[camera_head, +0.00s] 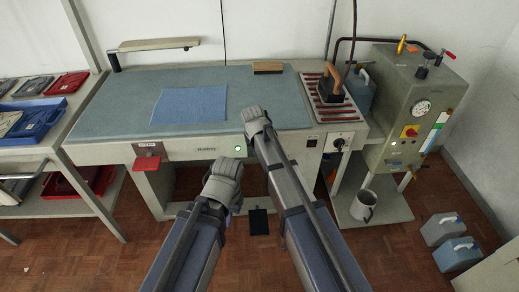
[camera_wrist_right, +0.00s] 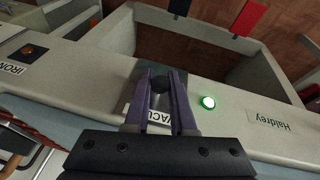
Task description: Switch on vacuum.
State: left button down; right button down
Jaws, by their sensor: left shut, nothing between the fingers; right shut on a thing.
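The vacuum switch is a black knob (camera_wrist_right: 160,85) on a dark plate in the front panel of the ironing table (camera_head: 185,153). A partly hidden white label (camera_wrist_right: 157,113) beside it shows the letters "VACU". My right gripper (camera_wrist_right: 162,78) has its purple fingers shut on the knob, one on each side. In the head view my right gripper (camera_head: 251,114) covers the switch. A round lamp (camera_wrist_right: 208,102) next to the switch glows green; it also shows in the head view (camera_head: 238,148). My left gripper (camera_head: 228,165) is shut and empty, in front of the panel and below the lamp.
A blue cloth (camera_head: 190,105) lies on the padded top. An iron (camera_head: 332,82) stands on a red-ribbed rest at the right. A boiler (camera_head: 415,110) with a gauge stands further right. A red part (camera_head: 147,162) juts from the panel at left. Jugs stand on the floor.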

jog(key=c, duration=0.8)
grip_release()
jog(key=shift+o, duration=0.2)
jog(key=d+p+v, duration=0.1)
jog(key=p+v, duration=0.6)
jog(key=shift+a+r, duration=0.35)
jog(key=shift+a, duration=0.2)
jog(key=shift+s, duration=0.1)
jog(key=s+f+n+g, duration=0.1)
jog(key=s+g, duration=0.3)
jog(key=s, duration=2.1)
jog(key=shift+d+n, duration=0.45)
jog(key=shift+n, duration=0.15)
